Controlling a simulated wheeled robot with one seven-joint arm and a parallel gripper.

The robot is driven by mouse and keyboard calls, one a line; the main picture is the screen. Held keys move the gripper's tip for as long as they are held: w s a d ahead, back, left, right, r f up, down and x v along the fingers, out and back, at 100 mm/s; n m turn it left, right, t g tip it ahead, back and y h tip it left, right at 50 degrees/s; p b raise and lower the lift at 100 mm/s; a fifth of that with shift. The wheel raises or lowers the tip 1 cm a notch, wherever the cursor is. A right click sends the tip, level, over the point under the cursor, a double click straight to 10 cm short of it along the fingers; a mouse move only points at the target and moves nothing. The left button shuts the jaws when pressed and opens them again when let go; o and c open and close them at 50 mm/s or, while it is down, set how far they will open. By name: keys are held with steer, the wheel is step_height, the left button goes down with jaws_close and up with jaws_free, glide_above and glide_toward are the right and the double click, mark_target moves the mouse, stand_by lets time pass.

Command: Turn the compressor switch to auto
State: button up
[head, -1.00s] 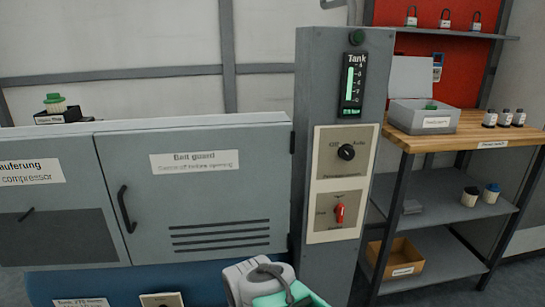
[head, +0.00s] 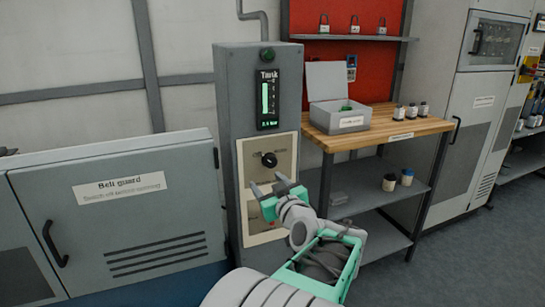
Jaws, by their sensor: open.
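The compressor switch is a round black knob (head: 269,160) on the upper cream plate (head: 287,142) of a grey control column (head: 230,110). A label shows on each side of the knob, too blurred to read for certain now. I cannot tell clearly which way the knob points. My gripper (head: 267,184) is open and empty. Its two fingertips appear just below the knob in the picture, apart from it as far as I can see. The lower plate (head: 255,239) with the red switch is mostly hidden behind my gripper.
The grey belt guard cabinet (head: 120,215) stands to the left. A wooden-topped bench (head: 425,124) with a grey box (head: 340,117) and several small bottles stands close on the right.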

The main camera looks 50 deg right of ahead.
mark_target(272, 163)
steer(key=shift+m+h, duration=0.3)
steer(key=shift+h, duration=0.4)
steer(key=w+d, duration=0.1)
steer(key=d, duration=0.1)
steer(key=w+d+r, duration=0.1)
steer(key=d, duration=0.1)
steer(key=w+d+r, duration=0.1)
steer(key=d, duration=0.1)
steer(key=shift+w+d, duration=0.35)
steer(key=shift+c, duration=0.3)
steer(key=c, duration=1.2)
steer(key=shift+s+d, duration=0.1)
steer(key=shift+d, duration=0.05)
jaws_close()
